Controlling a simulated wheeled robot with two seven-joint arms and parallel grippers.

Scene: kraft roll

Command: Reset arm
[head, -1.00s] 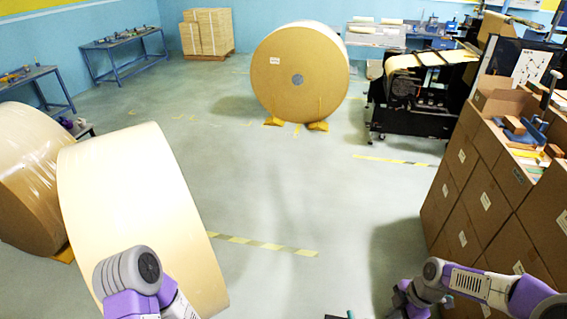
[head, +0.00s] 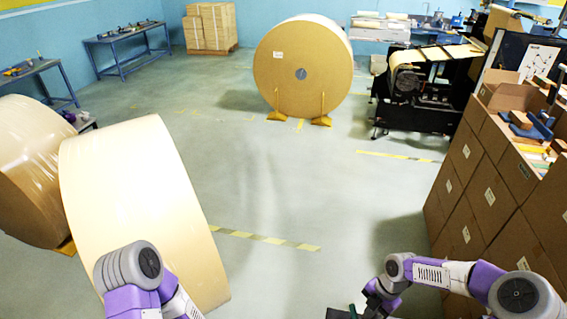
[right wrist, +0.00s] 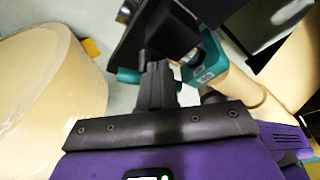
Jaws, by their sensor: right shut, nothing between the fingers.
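My right arm comes in at the lower right of the head view, bent, with its wrist (head: 382,290) low over the floor. In the right wrist view my right gripper (right wrist: 158,72) has its dark fingers together, with nothing held between them. Dark and teal parts (right wrist: 205,62) show just beyond the fingers; I cannot tell exactly what they are. My left arm (head: 140,275) shows at the lower left of the head view, in front of a large cream roll. The left gripper is below the picture and hidden.
The large cream roll (head: 135,200) and a wrapped roll (head: 28,170) stand at left. Stacked cartons (head: 480,200) stand close to my right arm. A brown roll on yellow chocks (head: 302,68) and a black machine (head: 425,95) are farther back. The middle floor (head: 300,180) is clear.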

